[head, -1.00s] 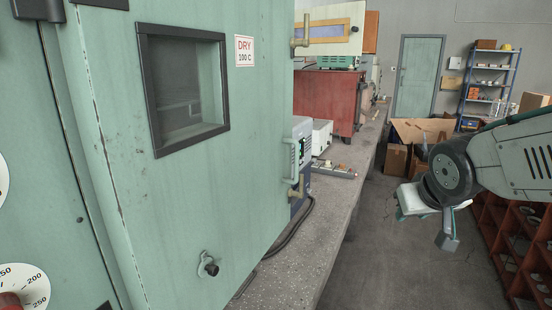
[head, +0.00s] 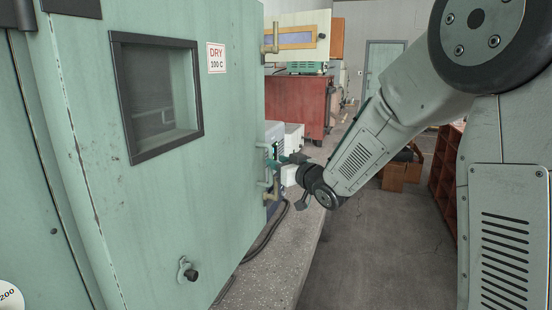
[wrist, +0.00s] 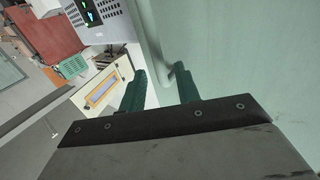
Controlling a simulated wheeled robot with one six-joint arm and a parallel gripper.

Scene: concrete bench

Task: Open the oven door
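The oven door (head: 190,220) is a large pale green panel with a dark-framed window (head: 160,95) and a "DRY 100 C" label. It fills the left of the head view. I cannot tell whether it stands slightly ajar. A pale green handle (head: 265,183) sits on its right edge, partly hidden by my gripper (head: 282,161). In the wrist view, my gripper (wrist: 160,72) has its two green fingers apart, close to the door face, with the curved handle (wrist: 173,71) near and seemingly between them. Contact is unclear.
Brass latches (head: 270,38) stick out from the door's right edge, one just below the handle. Floor at right is open, with cardboard boxes (head: 400,172) and shelving.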

